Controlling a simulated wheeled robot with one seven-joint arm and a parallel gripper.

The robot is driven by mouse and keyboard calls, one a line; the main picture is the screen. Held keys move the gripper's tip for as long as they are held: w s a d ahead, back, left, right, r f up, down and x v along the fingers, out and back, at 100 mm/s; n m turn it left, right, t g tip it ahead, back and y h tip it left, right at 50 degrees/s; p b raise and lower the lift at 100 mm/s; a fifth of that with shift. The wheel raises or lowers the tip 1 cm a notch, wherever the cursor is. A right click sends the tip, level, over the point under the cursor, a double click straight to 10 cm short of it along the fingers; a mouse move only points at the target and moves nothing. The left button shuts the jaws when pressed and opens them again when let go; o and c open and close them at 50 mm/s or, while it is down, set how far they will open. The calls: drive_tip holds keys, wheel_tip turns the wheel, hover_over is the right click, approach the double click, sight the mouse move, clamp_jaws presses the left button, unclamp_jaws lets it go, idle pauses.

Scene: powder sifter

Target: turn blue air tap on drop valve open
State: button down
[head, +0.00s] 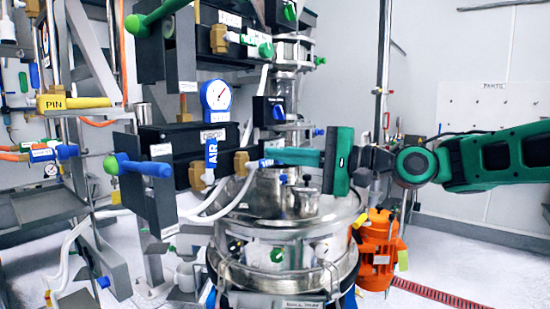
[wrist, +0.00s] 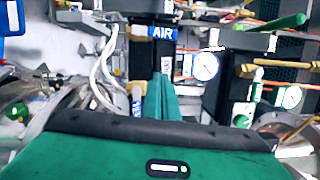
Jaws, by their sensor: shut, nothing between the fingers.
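My gripper (head: 268,155) is shut and empty, its teal fingers pointing left from the green hand. In the wrist view its fingers (wrist: 164,80) show from behind, closed together. The fingertips are close to a brass fitting (head: 241,162) on a black valve block. A small blue part (head: 264,163), likely the blue air tap, shows beside that fitting, partly covered by the fingers. I cannot tell whether they touch it. A blue AIR label (head: 211,152) stands left of the fitting; a blue AIR label also shows in the wrist view (wrist: 161,32).
A blue-rimmed gauge (head: 216,97) sits above the label. White hoses hang near the fitting.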

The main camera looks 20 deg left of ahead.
sight(211, 162)
drive_tip(key=s+a, duration=0.2)
drive_tip(key=a, duration=0.7)
drive_tip(key=shift+s+r, duration=0.25)
drive_tip(key=shift+s, duration=0.05)
drive_tip(key=shift+a, duration=0.1)
drive_tip(key=shift+s+a+r+n, duration=0.1)
drive_tip(key=shift+s+a+n, duration=0.05)
drive_tip(key=shift+s+n, duration=0.25)
drive_tip(key=shift+s+a+r+n, duration=0.1)
drive_tip(key=shift+s+a+n, duration=0.05)
drive_tip(key=shift+s+n, duration=0.2)
drive_tip(key=shift+s, duration=0.1)
